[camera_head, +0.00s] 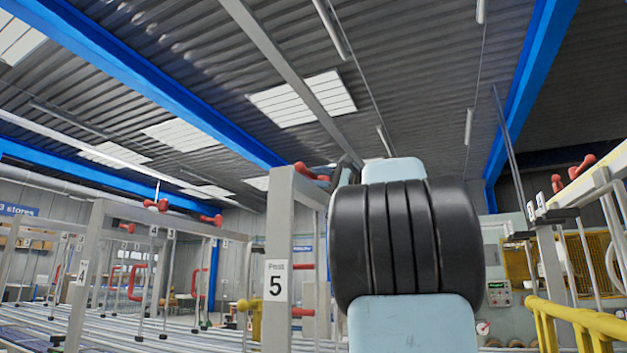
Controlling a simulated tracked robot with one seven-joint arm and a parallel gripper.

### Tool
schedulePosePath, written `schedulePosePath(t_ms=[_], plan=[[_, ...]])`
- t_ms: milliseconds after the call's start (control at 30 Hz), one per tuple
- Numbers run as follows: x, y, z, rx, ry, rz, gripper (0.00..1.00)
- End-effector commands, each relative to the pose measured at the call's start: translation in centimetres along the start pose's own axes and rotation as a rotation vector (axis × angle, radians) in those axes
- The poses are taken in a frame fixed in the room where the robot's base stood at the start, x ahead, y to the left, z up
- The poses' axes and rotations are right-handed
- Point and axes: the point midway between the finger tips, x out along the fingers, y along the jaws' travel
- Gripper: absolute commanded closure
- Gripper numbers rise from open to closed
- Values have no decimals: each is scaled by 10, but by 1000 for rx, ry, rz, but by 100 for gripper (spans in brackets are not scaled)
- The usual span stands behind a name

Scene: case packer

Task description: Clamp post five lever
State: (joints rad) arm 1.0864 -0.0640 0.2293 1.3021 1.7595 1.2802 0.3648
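Post five is a grey upright post (279,225) left of centre, with a white label (275,281) reading "Post 5". A red-handled lever (312,172) sits at its top and points right, toward a dark piece beside my arm. I cannot tell whether this lever is clamped. My arm's light blue and black links fill the centre right, just right of the post, and hide what lies behind them. My gripper does not show clearly, so its place relative to the lever cannot be told.
Another grey post (90,270) labelled 4 stands at left, with red levers (156,205) on the rails behind. A yellow rail (580,318) is at lower right, below a red-handled lever (581,167). A control panel (499,293) stands behind. Blue beams cross overhead.

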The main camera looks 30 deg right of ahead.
Motion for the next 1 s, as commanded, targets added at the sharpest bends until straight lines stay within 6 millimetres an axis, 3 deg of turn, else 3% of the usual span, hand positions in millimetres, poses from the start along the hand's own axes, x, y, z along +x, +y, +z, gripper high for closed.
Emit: schedulePosePath(t_ms=[300,500,700,1000], plan=[[-65,2,-4,4,7,3,71],[-96,2,-3,3,5,2,71],[-110,2,-2,2,4,3,71],[-112,2,-2,2,3,3,71]])
